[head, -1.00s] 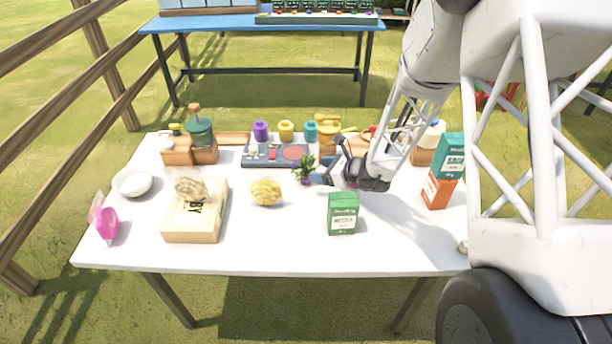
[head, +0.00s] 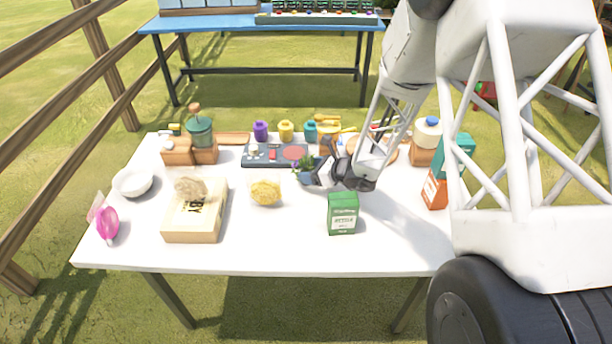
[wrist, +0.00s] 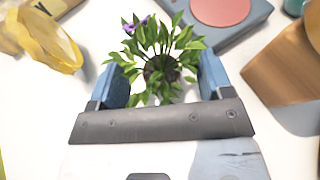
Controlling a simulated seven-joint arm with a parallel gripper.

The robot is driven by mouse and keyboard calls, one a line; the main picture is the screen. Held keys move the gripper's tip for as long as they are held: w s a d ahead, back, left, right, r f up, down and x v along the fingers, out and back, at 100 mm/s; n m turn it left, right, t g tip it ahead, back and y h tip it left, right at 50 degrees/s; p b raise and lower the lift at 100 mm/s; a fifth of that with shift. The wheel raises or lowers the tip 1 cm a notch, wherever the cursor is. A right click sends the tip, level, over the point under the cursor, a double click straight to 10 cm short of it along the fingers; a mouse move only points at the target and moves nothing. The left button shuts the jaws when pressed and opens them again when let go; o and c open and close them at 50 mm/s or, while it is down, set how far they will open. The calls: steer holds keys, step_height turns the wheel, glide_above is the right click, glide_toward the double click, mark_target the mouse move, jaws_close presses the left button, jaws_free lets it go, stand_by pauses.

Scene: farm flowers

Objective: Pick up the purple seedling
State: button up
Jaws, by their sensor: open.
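The purple seedling (wrist: 160,60) shows in the wrist view as a leafy green plant with small purple flowers at its upper left and dark soil at its middle. In the head view the seedling (head: 304,163) is a small green clump in front of the grey panel, partly hidden by my gripper. My gripper (wrist: 162,82) is open, with one blue finger on the left and one on the right of the plant. Leaves reach close to both fingers; whether they touch I cannot tell. In the head view my gripper (head: 312,174) is low over the table at the plant.
The grey panel (head: 260,160) with a red disc lies just behind. A yellow bundle (head: 265,192) is to the left, a green carton (head: 342,213) in front. A wooden block (wrist: 285,65) stands right in the wrist view. The white table's front (head: 270,250) is clear.

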steer(key=shift+x, duration=1.85)
steer(key=shift+c, duration=0.4)
steer(key=c, duration=0.9)
steer(key=shift+r, duration=0.2)
step_height(320, 180, up, 10)
steer(key=shift+f, duration=0.15)
